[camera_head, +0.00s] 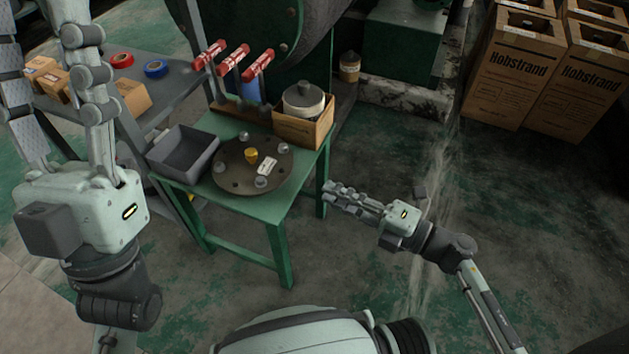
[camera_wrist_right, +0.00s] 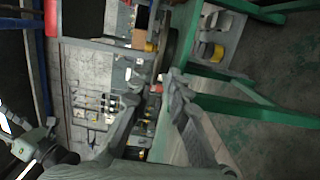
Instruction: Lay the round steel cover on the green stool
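The round steel cover (camera_head: 232,178) lies flat on the top of the green stool (camera_head: 268,210) in the head view. It is a dark disc with a brass piece in the middle, several grey knobs near its rim and a white tag. My right gripper (camera_head: 332,189) is just right of the stool, apart from the cover. In the right wrist view its two fingers (camera_wrist_right: 158,86) stand apart with nothing between them. My left gripper (camera_head: 42,22) is large at the far left, its fingers spread and empty, above the grey bench.
A grey tray (camera_head: 183,153) and a wooden box (camera_head: 303,131) with a lidded pot share the stool top. Red-handled valves (camera_head: 233,59) stand behind it. The grey bench (camera_head: 178,88) holds tape rolls and small boxes. Large cartons (camera_head: 513,70) stand back right. Floor at right is clear.

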